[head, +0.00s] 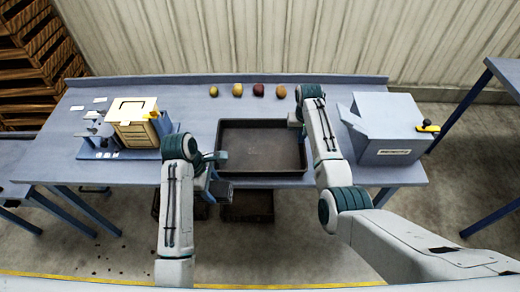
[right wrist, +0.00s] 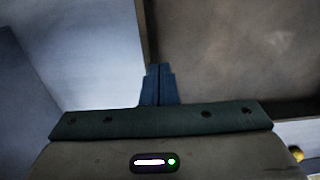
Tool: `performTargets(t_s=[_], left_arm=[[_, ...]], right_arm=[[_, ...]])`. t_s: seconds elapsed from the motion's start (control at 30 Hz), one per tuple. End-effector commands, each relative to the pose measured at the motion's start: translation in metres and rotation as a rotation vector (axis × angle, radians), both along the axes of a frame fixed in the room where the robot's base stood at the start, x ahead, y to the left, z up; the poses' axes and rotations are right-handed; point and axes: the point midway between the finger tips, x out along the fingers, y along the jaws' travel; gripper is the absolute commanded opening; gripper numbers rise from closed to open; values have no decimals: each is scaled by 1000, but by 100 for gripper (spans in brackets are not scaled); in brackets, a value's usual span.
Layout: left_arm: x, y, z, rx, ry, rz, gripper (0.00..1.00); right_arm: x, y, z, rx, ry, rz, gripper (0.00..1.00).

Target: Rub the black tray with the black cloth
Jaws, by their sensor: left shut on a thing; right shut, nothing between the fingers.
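The black tray (head: 262,174) lies on the blue-grey table, open side up, and looks empty inside. My left gripper (head: 221,156) is at the tray's left rim and is shut on it, as far as the small view shows. My right gripper (head: 296,118) is at the tray's right side, partly hidden by my own arm. In the right wrist view its fingers (right wrist: 158,70) are shut together with nothing between them, beside the wall of the tray (right wrist: 230,50). I cannot make out a black cloth in either view.
A yellowish box device (head: 134,120) stands on the left of the table (head: 190,110). A grey-blue box (head: 385,130) stands on the right. A dark crate (head: 247,205) is on the floor below the table.

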Motion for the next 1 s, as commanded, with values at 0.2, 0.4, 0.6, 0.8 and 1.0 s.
performTargets(t_s=[0.2,0.4,0.6,0.8,1.0], left_arm=[[0,0,-2,0,0,0,40],[0,0,-3,0,0,0,40],[0,0,6,0,0,0,40],[0,0,23,0,0,0,40],[0,0,24,0,0,0,40]], right_arm=[[0,0,-5,0,0,0,0],[0,0,-7,0,0,0,0],[0,0,1,0,1,0,0],[0,0,16,0,1,0,0],[0,0,28,0,0,0,0]])
